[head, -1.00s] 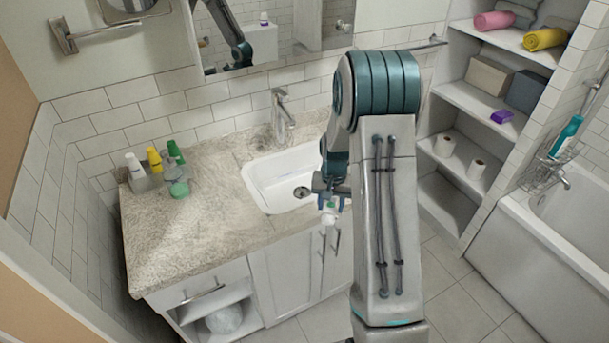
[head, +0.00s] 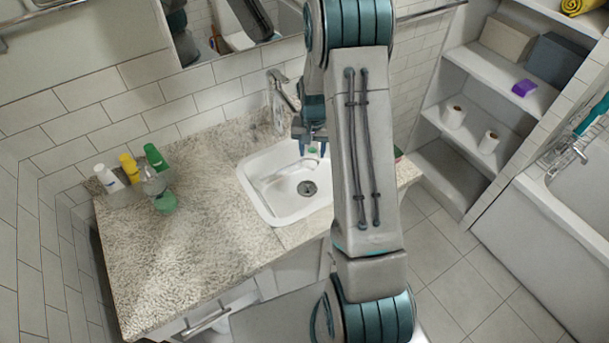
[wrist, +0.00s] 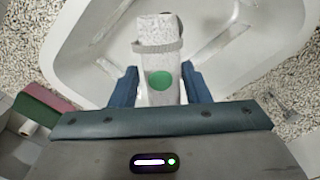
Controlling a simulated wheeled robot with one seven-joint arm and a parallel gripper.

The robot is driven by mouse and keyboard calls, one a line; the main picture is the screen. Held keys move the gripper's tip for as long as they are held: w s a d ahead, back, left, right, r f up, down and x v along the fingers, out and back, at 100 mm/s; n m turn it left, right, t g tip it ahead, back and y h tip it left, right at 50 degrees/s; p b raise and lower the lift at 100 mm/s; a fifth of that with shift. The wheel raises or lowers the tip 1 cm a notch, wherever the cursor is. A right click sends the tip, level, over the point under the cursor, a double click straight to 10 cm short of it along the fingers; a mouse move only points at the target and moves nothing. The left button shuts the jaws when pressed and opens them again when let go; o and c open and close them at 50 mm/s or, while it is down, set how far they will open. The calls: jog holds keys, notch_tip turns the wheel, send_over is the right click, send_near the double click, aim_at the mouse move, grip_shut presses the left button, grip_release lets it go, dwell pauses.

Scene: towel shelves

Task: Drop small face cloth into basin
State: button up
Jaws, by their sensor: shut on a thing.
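The white basin (head: 262,204) is set into the speckled counter, with its drain in the middle. My gripper (head: 311,148) is over the back part of the basin. In the wrist view my gripper (wrist: 159,84) is shut on the small face cloth (wrist: 158,32), which is whitish with a grey band and a green dot. The cloth hangs between the blue fingers above the basin (wrist: 253,75). In the head view only a small pale and green bit shows at the fingertips. The gap between cloth and basin floor is hard to judge.
A faucet (head: 281,90) stands behind the basin. A green and maroon thing (wrist: 40,112) lies right of the basin in the head view. Shelves with rolls (head: 454,117) and a bathtub are further right.

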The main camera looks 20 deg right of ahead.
jog(key=f+b, duration=0.1)
jog(key=f, duration=0.1)
jog(key=f+b, duration=0.2)
jog(key=f, duration=0.1)
jog(key=shift+s+d+f, duration=0.1)
jog(key=shift+d+f, duration=0.1)
jog(key=shift+f, duration=0.15)
jog(key=o, duration=1)
jog(key=shift+o, duration=0.2)
jog(key=shift+r, duration=0.15)
notch_tip(320, 180, up, 13)
jog(key=shift+r+b, duration=0.1)
jog(key=shift+b, duration=0.9)
jog(key=shift+r, duration=0.2)
